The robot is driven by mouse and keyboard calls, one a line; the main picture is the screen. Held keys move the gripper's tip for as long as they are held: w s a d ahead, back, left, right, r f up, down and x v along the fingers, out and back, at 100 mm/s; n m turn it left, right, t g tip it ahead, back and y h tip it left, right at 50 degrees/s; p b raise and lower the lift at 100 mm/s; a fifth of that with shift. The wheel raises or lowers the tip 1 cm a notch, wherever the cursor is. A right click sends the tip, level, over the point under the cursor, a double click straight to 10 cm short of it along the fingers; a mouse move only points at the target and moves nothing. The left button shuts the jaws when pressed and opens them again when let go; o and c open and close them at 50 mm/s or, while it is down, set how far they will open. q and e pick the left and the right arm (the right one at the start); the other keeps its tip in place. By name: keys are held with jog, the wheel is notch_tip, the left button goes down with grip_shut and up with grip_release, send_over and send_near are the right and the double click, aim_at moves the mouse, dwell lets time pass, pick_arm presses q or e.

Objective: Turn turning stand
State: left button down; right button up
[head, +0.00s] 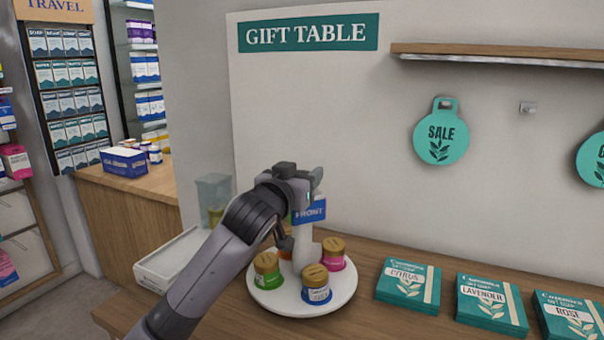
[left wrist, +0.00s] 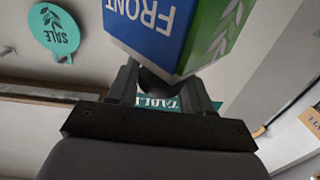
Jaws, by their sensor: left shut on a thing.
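The turning stand has a round white plate (head: 327,297) on the counter, bearing small jars with gold lids. A white post (head: 302,245) rises from its middle. On top is a sign block (head: 312,214) with a blue face marked FRONT, facing the head camera and turned a little to the right. In the left wrist view the block (left wrist: 150,30) also shows a green side with a leaf. My left gripper (head: 304,182) is at the top of the stand, shut on a dark knob (left wrist: 158,80) at the block. My arm hides part of the plate. My right gripper is out of view.
To the right on the counter lie citrus (head: 408,286), lavender (head: 491,303) and rose (head: 568,315) boxes. A white tray (head: 172,262) and a clear container (head: 213,190) stand left. A shelf (head: 500,52) and SALE tag (head: 441,132) are on the wall above.

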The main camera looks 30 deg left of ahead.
pick_arm(q)
jog(key=shift+d+n+g+y, duration=0.1)
jog(key=shift+n+g+y, duration=0.2)
jog(key=shift+n+y, duration=1)
jog(key=shift+n+g+y+b, duration=0.5)
jog(key=shift+n+g+y, duration=0.2)
jog(key=shift+y, duration=0.9)
jog(key=shift+n+g+y+b, duration=1.1)
jog(key=shift+n+g+y, duration=0.4)
jog(key=shift+y, duration=0.6)
jog(key=shift+n+g+y, duration=0.3)
jog(key=shift+n, duration=0.1)
jog(key=shift+b, duration=0.3)
jog(key=shift+r+n+g+y, duration=0.15)
jog(key=shift+n+g+y, duration=0.25)
jog(key=c, duration=0.6)
grip_release()
